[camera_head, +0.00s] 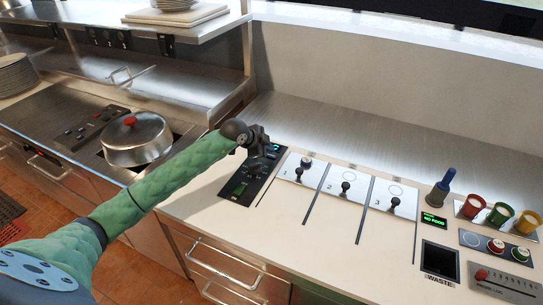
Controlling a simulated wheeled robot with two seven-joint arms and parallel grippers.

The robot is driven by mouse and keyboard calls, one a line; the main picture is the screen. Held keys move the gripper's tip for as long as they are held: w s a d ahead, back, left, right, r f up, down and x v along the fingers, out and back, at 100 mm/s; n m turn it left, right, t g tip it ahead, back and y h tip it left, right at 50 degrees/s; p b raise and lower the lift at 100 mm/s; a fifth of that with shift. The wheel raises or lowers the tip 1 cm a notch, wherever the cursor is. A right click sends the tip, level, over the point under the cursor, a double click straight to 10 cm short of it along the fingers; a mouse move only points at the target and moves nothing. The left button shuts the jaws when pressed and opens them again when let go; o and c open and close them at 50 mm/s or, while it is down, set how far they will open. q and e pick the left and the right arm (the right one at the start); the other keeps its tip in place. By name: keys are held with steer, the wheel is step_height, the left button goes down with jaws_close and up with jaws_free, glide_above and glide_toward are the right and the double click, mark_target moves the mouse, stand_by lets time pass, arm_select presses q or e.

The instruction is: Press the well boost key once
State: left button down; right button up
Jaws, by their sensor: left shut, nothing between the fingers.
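My left arm in a green sleeve reaches in from the left. Its dark left gripper (268,148) is shut and empty, over the far end of a black control panel (259,179) on the counter. The panel carries a small lit green-blue display, a dark knob and a green key or switch near its front. The gripper covers part of the panel's far end. I cannot read which control is the well boost key, nor tell whether the fingertips touch the panel. My right gripper is not in view.
Right of the panel are numbered plates 1, 2 and 3 (343,184) with dark knobs. Further right are a blue-handled tool (443,184), a waste opening (438,258), coloured cups (499,212) and coloured buttons (496,246). A lidded pan (137,145) sits left.

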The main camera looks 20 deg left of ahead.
mark_target(269, 157)
arm_select(q)
steer(key=shift+r+p, duration=1.15)
steer(key=shift+r, duration=1.3)
